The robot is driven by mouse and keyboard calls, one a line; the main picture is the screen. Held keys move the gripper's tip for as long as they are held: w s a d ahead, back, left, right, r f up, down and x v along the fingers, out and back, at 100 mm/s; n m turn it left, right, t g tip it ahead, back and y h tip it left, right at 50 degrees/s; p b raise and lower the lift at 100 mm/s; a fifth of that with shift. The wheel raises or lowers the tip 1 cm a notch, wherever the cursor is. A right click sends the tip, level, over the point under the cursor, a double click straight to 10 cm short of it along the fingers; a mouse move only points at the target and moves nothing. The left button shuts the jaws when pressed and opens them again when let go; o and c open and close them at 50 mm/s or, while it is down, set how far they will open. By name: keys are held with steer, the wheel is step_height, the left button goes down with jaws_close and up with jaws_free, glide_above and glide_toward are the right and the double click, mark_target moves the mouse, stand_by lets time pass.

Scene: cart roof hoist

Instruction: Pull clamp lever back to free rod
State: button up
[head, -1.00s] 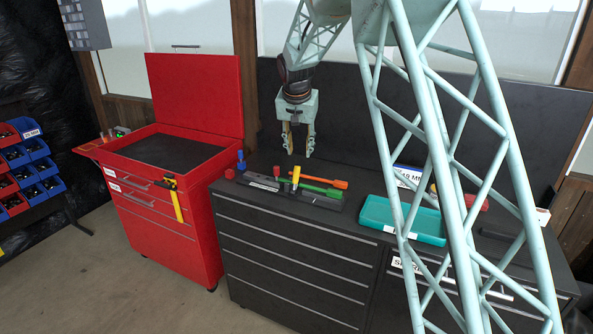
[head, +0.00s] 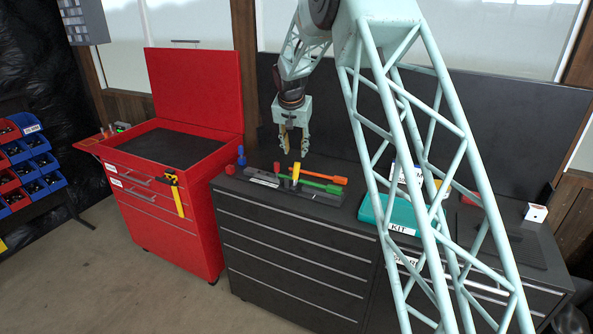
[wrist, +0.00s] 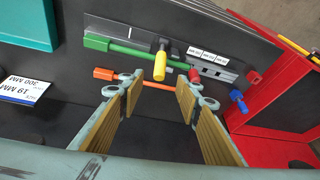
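A dark clamp fixture (head: 312,194) lies on the black cabinet top. A lever with a yellow handle (head: 295,171) stands up from it; in the wrist view the yellow handle (wrist: 160,66) is just beyond my fingertips. A green rod with a thick green end (head: 323,183) lies along the fixture. An orange-handled rod (head: 324,174) lies behind it and crosses beyond my fingers in the wrist view (wrist: 158,86). A small red knob (wrist: 195,74) is beside the lever. My gripper (head: 294,152) is open and empty, pointing down above and behind the fixture. Which rod the clamp holds is unclear.
A teal bin (head: 372,215) stands right of the fixture, partly behind my arm. A blue peg (head: 241,160) and red knob (head: 230,170) stand at the left end. A red tool cart (head: 165,185) is further left. A dark panel rises behind the cabinet.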

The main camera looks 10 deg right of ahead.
mark_target(296, 166)
steer(key=shift+f, duration=0.1)
steer(key=shift+p+x, duration=0.5)
steer(key=shift+x, duration=6.3)
jaws_close()
